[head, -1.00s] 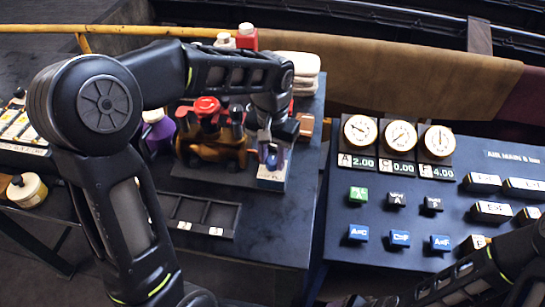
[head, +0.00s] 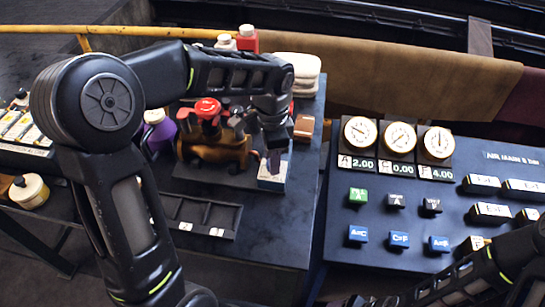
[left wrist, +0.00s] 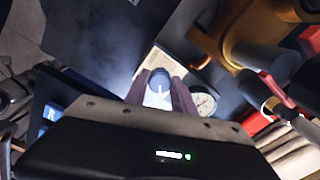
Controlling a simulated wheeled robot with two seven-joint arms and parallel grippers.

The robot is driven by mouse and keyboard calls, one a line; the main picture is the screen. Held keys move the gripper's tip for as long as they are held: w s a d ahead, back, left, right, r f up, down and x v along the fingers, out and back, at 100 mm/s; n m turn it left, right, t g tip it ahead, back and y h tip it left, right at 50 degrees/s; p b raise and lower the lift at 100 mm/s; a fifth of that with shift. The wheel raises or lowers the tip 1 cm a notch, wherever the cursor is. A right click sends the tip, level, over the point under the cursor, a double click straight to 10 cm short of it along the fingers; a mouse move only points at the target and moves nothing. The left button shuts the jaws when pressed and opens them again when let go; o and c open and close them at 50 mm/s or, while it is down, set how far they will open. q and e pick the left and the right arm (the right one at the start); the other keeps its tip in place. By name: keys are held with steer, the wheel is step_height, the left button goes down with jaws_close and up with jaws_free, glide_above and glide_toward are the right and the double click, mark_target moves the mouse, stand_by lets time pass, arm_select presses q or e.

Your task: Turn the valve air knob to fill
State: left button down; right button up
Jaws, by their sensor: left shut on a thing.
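The valve air knob (left wrist: 158,82) is a small, dark, round knob on a pale plate in the left wrist view. In the head view my arm and gripper hide it. My left gripper (left wrist: 160,88) has a finger on each side of the knob and is shut on it. In the head view the left gripper (head: 273,162) points down at a small white-sided block (head: 271,181), right of the bronze valve (head: 215,150) with its red handwheel (head: 208,107). I cannot read the knob's setting. My right gripper is not in view.
A small gauge (left wrist: 203,103) sits close beside the knob. A panel (head: 340,215) with dials, buttons and labelled blocks stands to the right.

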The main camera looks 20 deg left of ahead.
arm_select(q)
steer(key=shift+m, duration=0.9)
steer(key=c, duration=1.1)
jaws_free()
steer(key=shift+o, duration=0.2)
step_height(320, 180, up, 8)
steer(key=shift+f+b, duration=0.1)
steer(key=shift+b, duration=0.2)
